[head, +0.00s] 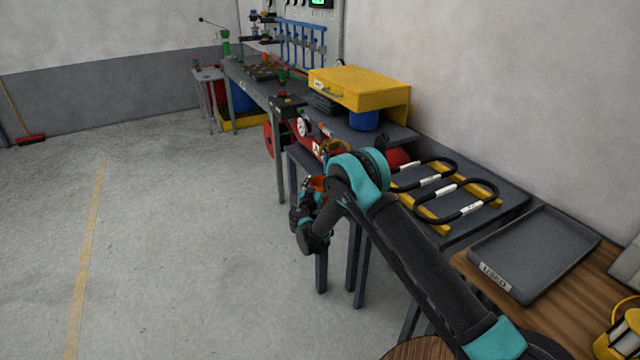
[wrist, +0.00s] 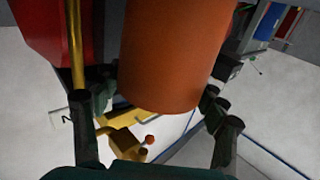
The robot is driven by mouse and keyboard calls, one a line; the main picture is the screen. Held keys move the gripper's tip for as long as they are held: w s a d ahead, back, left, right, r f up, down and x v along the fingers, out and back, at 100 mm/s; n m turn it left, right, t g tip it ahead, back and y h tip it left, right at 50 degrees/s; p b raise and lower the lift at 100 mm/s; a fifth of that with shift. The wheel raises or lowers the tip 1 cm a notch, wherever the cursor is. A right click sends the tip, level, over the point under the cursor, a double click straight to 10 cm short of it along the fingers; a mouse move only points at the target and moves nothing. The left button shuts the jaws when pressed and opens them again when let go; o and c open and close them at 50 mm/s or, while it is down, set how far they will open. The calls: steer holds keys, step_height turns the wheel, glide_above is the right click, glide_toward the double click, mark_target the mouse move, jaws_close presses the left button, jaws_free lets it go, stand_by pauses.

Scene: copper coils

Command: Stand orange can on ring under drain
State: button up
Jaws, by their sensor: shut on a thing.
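The orange can (wrist: 172,55) fills the upper middle of the wrist view, between the two fingers of my gripper (wrist: 156,100), which is shut on it. In the head view my gripper (head: 306,212) hangs in front of the dark bench, and a small part of the orange can (head: 318,183) shows beside it. A brass-coloured pipe (wrist: 76,45) runs down beside a red body (wrist: 45,40) at the left of the wrist view. I cannot make out the ring under the drain; my arm hides part of that area in the head view.
A yellow stand (head: 360,88) covers a blue container (head: 363,119) on the bench. Black loops with white labels (head: 455,200) lie on yellow strips to the right. A grey tray marked USED (head: 535,250) sits on a wooden table.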

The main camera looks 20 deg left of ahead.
steer(key=shift+f, duration=0.1)
steer(key=o, duration=1.8)
steer(key=shift+c, duration=0.2)
steer(key=shift+s, duration=0.25)
steer(key=s+d, duration=0.1)
steer(key=s, duration=1)
steer(key=shift+s, duration=0.25)
